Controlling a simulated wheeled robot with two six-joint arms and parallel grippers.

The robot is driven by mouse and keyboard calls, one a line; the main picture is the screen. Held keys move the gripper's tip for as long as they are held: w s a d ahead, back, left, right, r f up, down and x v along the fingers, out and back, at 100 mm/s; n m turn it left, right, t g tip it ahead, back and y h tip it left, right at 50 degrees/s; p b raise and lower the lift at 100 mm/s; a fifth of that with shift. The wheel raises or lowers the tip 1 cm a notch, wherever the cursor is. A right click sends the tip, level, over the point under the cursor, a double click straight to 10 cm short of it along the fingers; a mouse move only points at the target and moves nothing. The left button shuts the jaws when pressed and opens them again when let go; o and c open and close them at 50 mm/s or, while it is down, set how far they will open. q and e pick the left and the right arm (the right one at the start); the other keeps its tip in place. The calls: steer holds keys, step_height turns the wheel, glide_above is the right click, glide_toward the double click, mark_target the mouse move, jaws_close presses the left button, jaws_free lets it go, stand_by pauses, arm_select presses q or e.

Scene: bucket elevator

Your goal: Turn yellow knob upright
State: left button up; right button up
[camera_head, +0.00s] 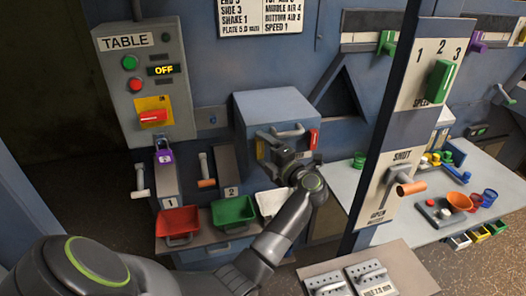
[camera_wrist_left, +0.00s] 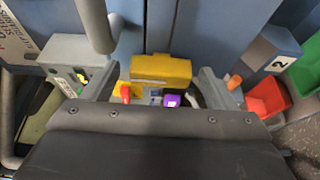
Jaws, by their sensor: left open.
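The yellow knob (camera_wrist_left: 160,70) shows in the left wrist view as a yellow block between the two fingers of my left gripper (camera_wrist_left: 158,88). The fingers are apart, one on each side of it, and I see a gap at each side. In the head view only a bit of yellow (camera_head: 261,149) shows at the front of the blue-grey box; the rest is hidden behind my left gripper (camera_head: 274,146). From these views I cannot tell exactly how the knob is turned. My right gripper is in neither view.
The box has a grey handle (camera_head: 288,131) and a red handle (camera_head: 313,139) close to my gripper. The TABLE panel (camera_head: 140,75) and a purple padlock (camera_head: 164,157) are to the left. Red (camera_head: 178,222) and green (camera_head: 233,211) trays lie below. A post (camera_head: 385,150) stands right.

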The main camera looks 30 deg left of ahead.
arm_select(q)
steer(key=b+v, duration=0.3)
steer(key=v, duration=0.8)
steer(key=shift+d+b, duration=0.2)
steer(key=shift+b, duration=0.1)
steer(key=shift+r, duration=0.1)
